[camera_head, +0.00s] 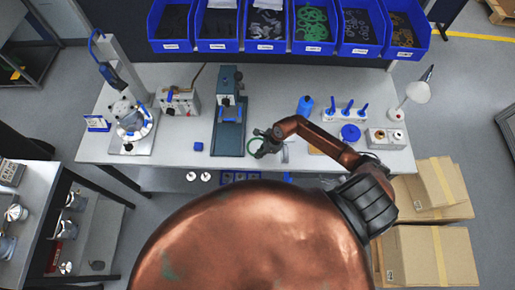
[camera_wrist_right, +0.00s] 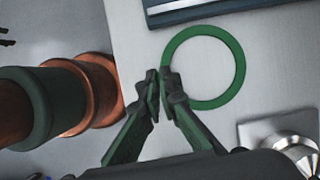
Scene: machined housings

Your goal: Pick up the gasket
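The gasket is a flat green ring. In the head view the gasket (camera_head: 251,147) is near the front edge of the bench, right of the blue press. In the right wrist view the gasket (camera_wrist_right: 236,84) shows almost whole, its left rim at my fingertips. My right gripper (camera_head: 263,146) reaches in from the right. In the right wrist view the right gripper (camera_wrist_right: 161,80) has its fingers close together, seemingly shut on that rim, which the fingertips partly hide. Whether the ring is clear of the bench is hard to tell. My left gripper is not in view.
A blue press (camera_head: 229,135) stands just left of the gasket. A blue bottle (camera_head: 305,105), a white rack (camera_head: 345,115) and a lamp (camera_head: 418,92) stand to the right. A small metal part (camera_wrist_right: 296,150) is near the fingers. Blue bins (camera_head: 265,46) line the back.

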